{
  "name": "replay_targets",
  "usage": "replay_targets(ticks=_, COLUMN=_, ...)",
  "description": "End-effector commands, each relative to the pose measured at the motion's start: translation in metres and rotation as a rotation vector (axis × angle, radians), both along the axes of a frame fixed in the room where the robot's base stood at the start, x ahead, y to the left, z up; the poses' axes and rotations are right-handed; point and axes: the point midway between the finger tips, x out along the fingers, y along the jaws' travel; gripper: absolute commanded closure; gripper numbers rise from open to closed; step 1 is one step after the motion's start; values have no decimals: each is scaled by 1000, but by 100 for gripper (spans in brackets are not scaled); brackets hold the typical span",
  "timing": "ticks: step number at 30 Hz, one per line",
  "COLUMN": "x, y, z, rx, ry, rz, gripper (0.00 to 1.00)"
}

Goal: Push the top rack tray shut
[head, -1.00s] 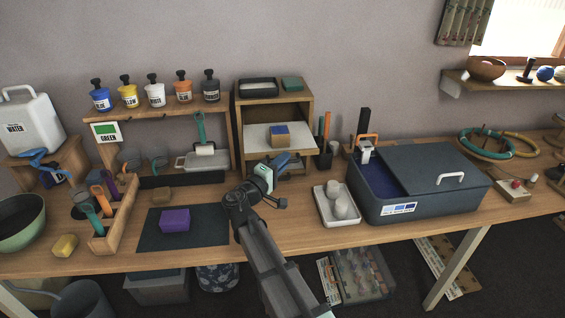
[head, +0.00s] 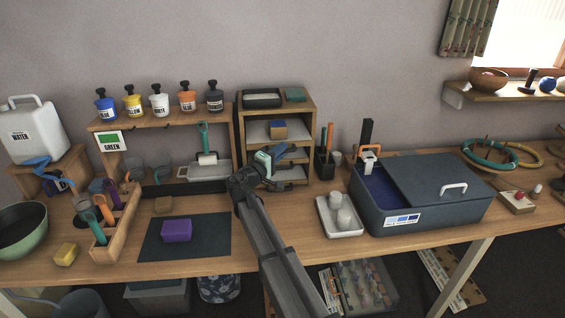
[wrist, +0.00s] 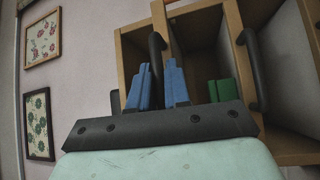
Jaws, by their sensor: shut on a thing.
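The wooden rack (head: 308,120) stands against the wall at the centre. Its top tray (head: 259,132) is light-coloured and lies within the rack's sides; I cannot tell if it is fully flush. A blue and tan block (head: 278,130) sits on that tray. My gripper (head: 287,152) is at the rack's front, just below the tray's front. In the wrist view my blue fingertips (wrist: 161,88) are on either side of a dark bar handle (wrist: 156,45), shut on it. The tray front is partly hidden by my gripper.
Lower shelves (head: 292,173) show below the top tray. A holder with upright tools (head: 324,160) stands close to the rack's right. A purple block (head: 177,230) rests on a dark mat.

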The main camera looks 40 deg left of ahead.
Motion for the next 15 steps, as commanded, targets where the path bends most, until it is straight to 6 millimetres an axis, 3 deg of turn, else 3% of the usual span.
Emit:
replay_targets(ticks=1, x=11, y=12, z=0, rx=0, ry=0, rz=-1, gripper=100)
replay_targets(ticks=6, x=29, y=30, z=0, rx=0, ry=0, rz=0, gripper=100)
replay_targets(ticks=15, x=38, y=37, z=0, rx=0, ry=0, rz=1, gripper=100)
